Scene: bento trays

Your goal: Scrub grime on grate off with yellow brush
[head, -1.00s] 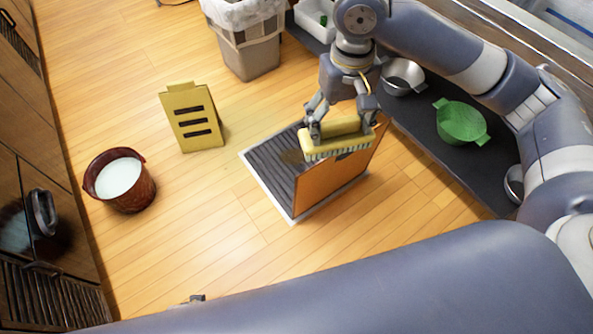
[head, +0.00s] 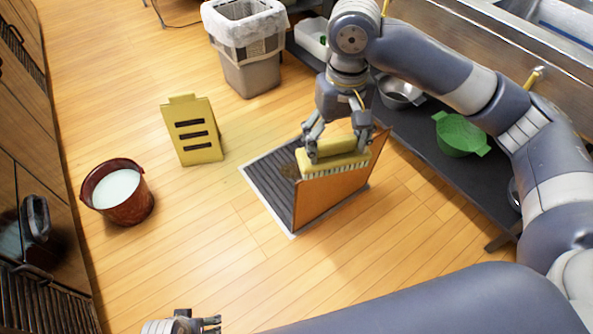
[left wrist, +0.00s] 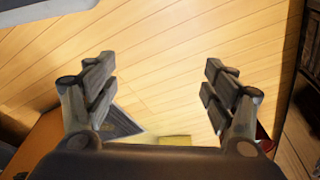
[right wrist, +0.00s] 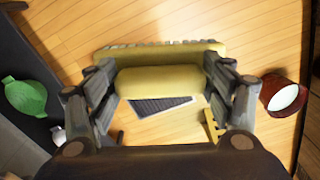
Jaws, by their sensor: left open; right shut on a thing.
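The yellow brush (head: 335,160) is held bristles down above the right part of the dark ribbed grate (head: 268,192). A brown grime patch (head: 288,171) shows on the grate, just left of the brush. My right gripper (head: 339,150) is shut on the brush, as the right wrist view (right wrist: 160,80) also shows. I cannot tell whether the bristles touch anything. An orange-brown panel (head: 335,198) stands upright at the grate's near right side and hides part of it. My left gripper (head: 213,325) is open and empty at the bottom edge, far from the grate.
A red bucket of whitish liquid (head: 118,196) and a yellow floor sign (head: 192,130) stand left of the grate. A lined bin (head: 248,75) stands behind. A low dark shelf with a green colander (head: 460,135) and a metal bowl (head: 398,92) lies right. Wooden floor is clear in front.

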